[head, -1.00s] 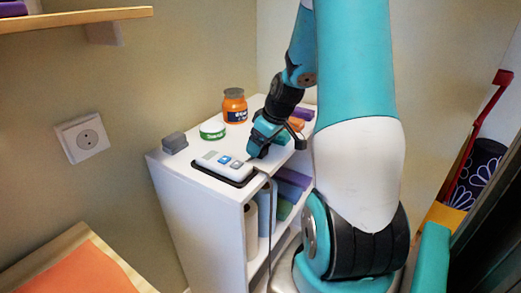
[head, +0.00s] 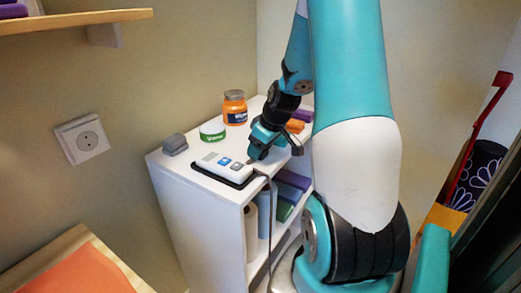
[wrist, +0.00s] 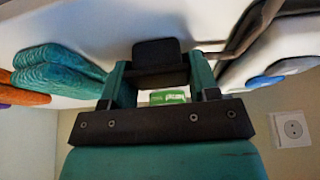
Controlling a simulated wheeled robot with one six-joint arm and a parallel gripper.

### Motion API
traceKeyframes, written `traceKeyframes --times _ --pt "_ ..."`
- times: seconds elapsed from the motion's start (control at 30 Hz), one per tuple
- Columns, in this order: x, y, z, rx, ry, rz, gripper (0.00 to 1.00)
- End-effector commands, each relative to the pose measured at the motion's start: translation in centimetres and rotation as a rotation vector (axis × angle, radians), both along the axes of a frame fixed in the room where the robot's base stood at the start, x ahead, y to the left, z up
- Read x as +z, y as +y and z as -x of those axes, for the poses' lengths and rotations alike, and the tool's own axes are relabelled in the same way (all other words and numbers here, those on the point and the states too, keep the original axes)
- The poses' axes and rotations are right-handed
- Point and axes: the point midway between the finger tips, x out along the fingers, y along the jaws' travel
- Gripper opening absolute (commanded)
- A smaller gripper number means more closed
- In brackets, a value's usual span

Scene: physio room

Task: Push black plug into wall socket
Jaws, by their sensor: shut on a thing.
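The black plug (wrist: 156,52) sits between the two fingers of my gripper (wrist: 158,72) in the wrist view, and my gripper is shut on it. In the head view my gripper (head: 254,153) is low over the top of the white shelf unit, close to the right end of the grey device. The plug is hard to make out there. The white wall socket (head: 82,138) is on the wall at the left, well apart from my gripper. It also shows at the lower right of the wrist view (wrist: 291,129).
The white shelf unit (head: 180,187) carries a grey device (head: 224,166) in a black tray, an orange jar (head: 235,107), a green tin (head: 212,130) and a grey block (head: 174,143). A grey cord (head: 274,200) hangs over its front. A wooden shelf (head: 75,18) juts out above the socket.

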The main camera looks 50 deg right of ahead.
Motion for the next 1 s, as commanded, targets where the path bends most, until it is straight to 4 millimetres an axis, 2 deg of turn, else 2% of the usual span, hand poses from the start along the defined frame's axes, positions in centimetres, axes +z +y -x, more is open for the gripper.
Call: traceKeyframes --times 0.17,0.37,0.8,1.0 --pt "0.8 0.0 0.0 0.0 -0.001 0.001 0.34" --pt "3.7 -0.1 -0.1 0.0 -0.004 0.004 0.34" --pt "15.8 -0.1 -0.1 0.0 -0.004 0.005 0.34" --pt "18.9 -0.1 0.0 -0.002 -0.002 0.001 0.34"
